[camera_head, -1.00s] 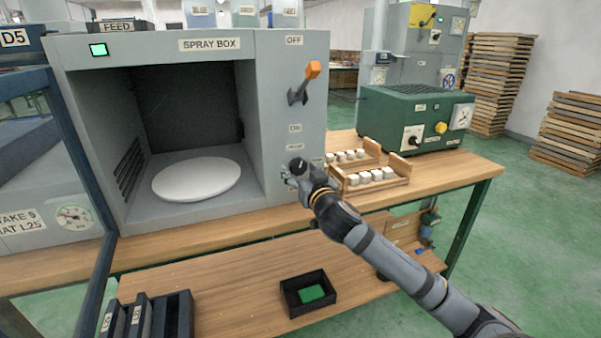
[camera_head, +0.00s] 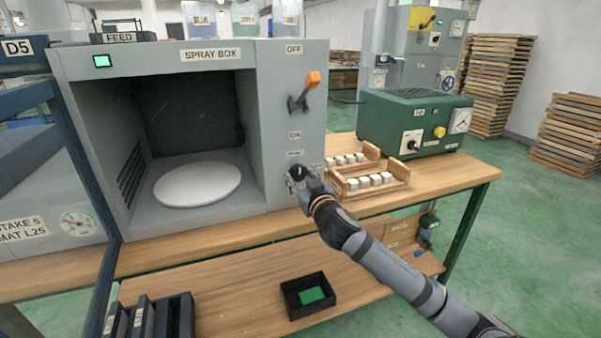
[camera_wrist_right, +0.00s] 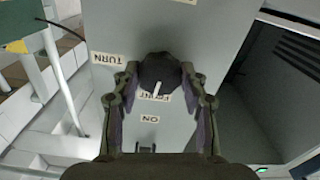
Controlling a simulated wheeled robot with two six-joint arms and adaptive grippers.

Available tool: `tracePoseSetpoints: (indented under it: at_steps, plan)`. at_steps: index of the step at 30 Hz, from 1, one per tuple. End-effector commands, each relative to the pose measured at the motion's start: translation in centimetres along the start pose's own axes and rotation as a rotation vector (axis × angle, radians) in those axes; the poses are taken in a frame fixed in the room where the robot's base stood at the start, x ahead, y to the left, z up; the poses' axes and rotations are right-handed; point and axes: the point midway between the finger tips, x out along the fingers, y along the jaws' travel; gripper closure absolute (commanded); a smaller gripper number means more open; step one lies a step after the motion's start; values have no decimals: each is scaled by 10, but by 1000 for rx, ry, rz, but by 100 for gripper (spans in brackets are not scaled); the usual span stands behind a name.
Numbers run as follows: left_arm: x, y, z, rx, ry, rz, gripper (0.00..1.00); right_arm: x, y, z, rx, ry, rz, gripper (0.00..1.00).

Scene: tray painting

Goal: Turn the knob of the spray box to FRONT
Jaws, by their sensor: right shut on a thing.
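The grey spray box (camera_head: 270,120) stands on the bench, with a white round turntable (camera_head: 198,183) inside its open chamber. Its right panel bears a lever with an orange tip (camera_head: 313,79) under an OFF label. My right gripper (camera_head: 297,180) is at the lower part of this panel and hides the knob in the head view. In the right wrist view, my right gripper (camera_wrist_right: 157,88) is shut on the dark round knob (camera_wrist_right: 160,70), fingers on both sides. The knob's white mark points toward the partly covered FRONT label (camera_wrist_right: 154,97). A TURN label (camera_wrist_right: 108,58) lies to one side. My left gripper is not in view.
Wooden racks with white blocks (camera_head: 366,182) stand close to the right of my gripper. A green machine (camera_head: 395,125) stands behind them. A black bin (camera_head: 308,295) with a green item is on the lower shelf.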

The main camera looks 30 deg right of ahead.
Motion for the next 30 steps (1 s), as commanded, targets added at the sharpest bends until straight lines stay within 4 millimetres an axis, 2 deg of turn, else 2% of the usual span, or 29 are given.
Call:
tracePoseSetpoints:
  at_steps: [5, 14, 15, 19, 20, 30]
  plan:
    - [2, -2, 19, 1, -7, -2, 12, 0, 0, -2, -115, -1, 0, 88]
    - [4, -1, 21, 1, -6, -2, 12, 0, 0, 0, -134, 0, 0, 88]
    - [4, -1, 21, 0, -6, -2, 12, 0, 0, 0, -134, 0, 0, 54]
    - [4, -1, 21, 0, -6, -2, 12, 0, 0, 0, -133, 0, 0, 36]
    - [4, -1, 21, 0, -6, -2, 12, 0, 0, 0, -133, 0, 0, 34]
    - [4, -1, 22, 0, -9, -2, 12, 0, 1, -5, -133, 3, 0, 34]
